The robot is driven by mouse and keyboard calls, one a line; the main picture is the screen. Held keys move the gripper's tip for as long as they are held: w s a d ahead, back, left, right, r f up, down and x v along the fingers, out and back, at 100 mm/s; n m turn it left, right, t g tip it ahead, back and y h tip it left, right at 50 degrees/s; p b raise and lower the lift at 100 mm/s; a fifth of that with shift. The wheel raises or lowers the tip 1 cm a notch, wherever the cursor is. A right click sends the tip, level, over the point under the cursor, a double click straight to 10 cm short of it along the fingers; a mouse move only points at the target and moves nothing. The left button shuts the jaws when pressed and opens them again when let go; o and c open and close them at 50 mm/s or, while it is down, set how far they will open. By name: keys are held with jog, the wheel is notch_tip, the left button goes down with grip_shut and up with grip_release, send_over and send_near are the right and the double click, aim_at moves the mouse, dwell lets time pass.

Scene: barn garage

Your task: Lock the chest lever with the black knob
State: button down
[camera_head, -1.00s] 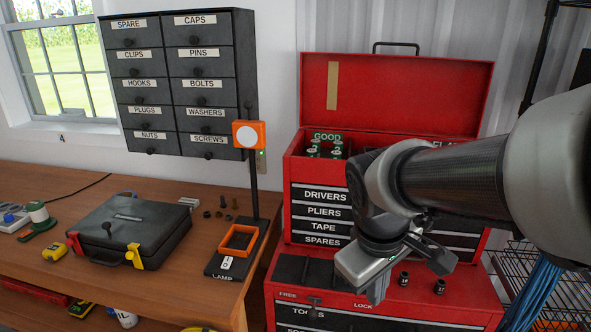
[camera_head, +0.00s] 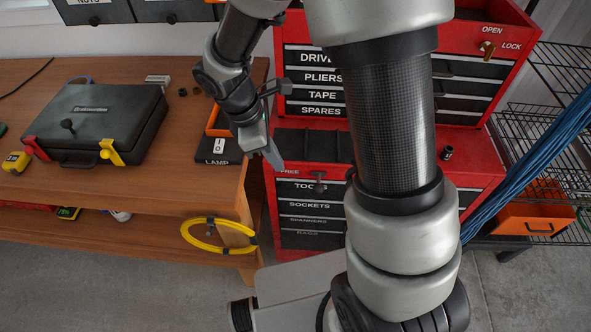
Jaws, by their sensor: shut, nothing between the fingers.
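The lever with the dark knob (camera_head: 319,182) is on the front top edge of the lower red chest (camera_head: 475,185), just right of the FREE label. Its LOCK label is hidden behind my arm now. My gripper (camera_head: 274,158) is shut and empty, pointing down and to the right. In the picture it is up and left of the lever, apart from it, near the chest's left front corner.
A brass lever (camera_head: 487,48) sits by OPEN and LOCK labels on the upper chest. A lamp base (camera_head: 222,150) and black case (camera_head: 105,115) are on the workbench (camera_head: 165,190). A yellow cable loop (camera_head: 218,236) hangs below. Blue cables (camera_head: 530,150) cross the right shelf.

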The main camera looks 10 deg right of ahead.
aim_at(318, 183)
jog(key=shift+s+d, duration=0.1)
jog(key=d+f, duration=0.6)
jog(key=f, duration=0.4)
jog(key=shift+s+d+b, duration=0.4)
jog(key=shift+f, duration=0.1)
jog(key=s+d, duration=0.2)
jog(key=d, duration=0.4)
jog(key=shift+d, duration=0.15)
